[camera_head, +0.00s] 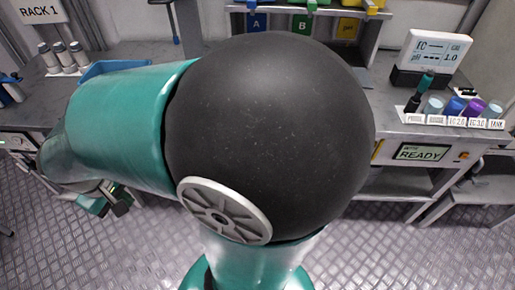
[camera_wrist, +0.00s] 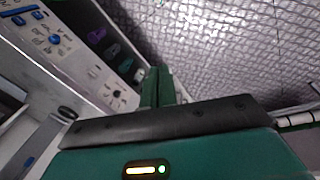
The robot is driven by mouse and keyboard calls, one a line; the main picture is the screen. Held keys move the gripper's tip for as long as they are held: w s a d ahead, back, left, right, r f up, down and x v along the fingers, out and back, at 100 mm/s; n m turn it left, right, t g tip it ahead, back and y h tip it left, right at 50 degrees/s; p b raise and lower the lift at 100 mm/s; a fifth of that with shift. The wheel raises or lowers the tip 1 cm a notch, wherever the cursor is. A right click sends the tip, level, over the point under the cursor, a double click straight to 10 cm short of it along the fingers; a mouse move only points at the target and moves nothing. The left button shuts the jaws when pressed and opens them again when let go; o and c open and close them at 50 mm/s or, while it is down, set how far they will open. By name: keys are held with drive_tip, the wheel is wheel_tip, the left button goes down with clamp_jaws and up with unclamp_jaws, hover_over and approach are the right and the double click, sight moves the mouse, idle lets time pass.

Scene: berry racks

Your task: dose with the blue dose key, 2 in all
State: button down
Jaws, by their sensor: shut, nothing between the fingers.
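In the wrist view, a light panel at the left carries a blue round knob or button (camera_wrist: 55,39) and a blue bar above it. I cannot tell which blue part is the dose key. My gripper (camera_wrist: 157,72) is shut and empty, its green fingers together near the end of this panel, apart from the blue knob. In the head view my gripper (camera_head: 118,203) shows small at the left, below the bench level.
A display reading READY (camera_head: 422,152) is on the right bench front. Blue (camera_head: 257,22), green and yellow bins stand behind. My arm hides the middle. The patterned floor is clear.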

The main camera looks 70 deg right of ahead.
drive_tip(key=s+d+f+g+h, duration=0.2)
drive_tip(key=s+d+f+g, duration=0.15)
drive_tip(key=d+f, duration=0.45)
drive_tip(key=s+d+f+g+h, duration=0.2)
drive_tip(key=d+f+g, duration=0.2)
drive_tip(key=d+f, duration=0.5)
drive_tip(key=s+d+f+n+g+h, duration=0.1)
drive_tip(key=s+d+f+n+h, duration=0.2)
drive_tip(key=s+d+f+h, duration=0.2)
drive_tip(key=s+d+f+n+g+h, duration=0.2)
drive_tip(key=s+d+f+h, duration=0.3)
drive_tip(key=s, duration=0.7)
drive_tip(key=d+f+n, duration=0.1)
drive_tip(key=d+f, duration=0.1)
drive_tip(key=d, duration=0.2)
drive_tip(key=shift+d, duration=0.4)
drive_tip(key=shift+s, duration=0.1)
drive_tip(key=w+d, duration=0.2)
drive_tip(key=d, duration=0.6)
drive_tip(key=shift+d, duration=0.25)
drive_tip(key=shift+d, duration=0.4)
